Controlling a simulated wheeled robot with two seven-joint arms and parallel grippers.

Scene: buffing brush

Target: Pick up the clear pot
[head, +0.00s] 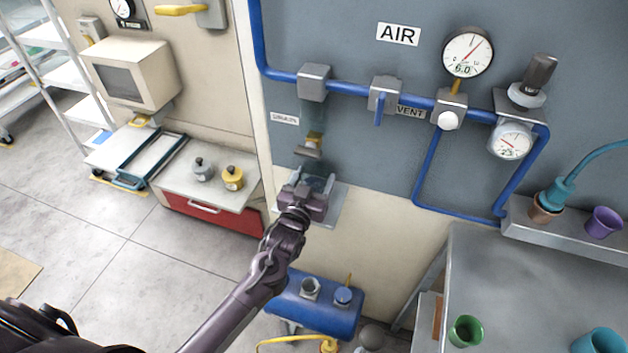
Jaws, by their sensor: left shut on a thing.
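The clear pot (319,183) is a small see-through vessel at a small bracket on the grey wall panel, below a nozzle with a yellow band (314,139). My left gripper (314,187) reaches up to it from below and is shut on it. The gripper's fingers and body cover much of the pot, so its base and its contact with the small shelf (333,212) cannot be made out. My right gripper is not in view.
Blue pipes, valves and a pressure gauge (467,52) run along the panel above. A grey bench (530,285) with a green cup (466,331) stands at the right. A blue tank (316,305) sits below.

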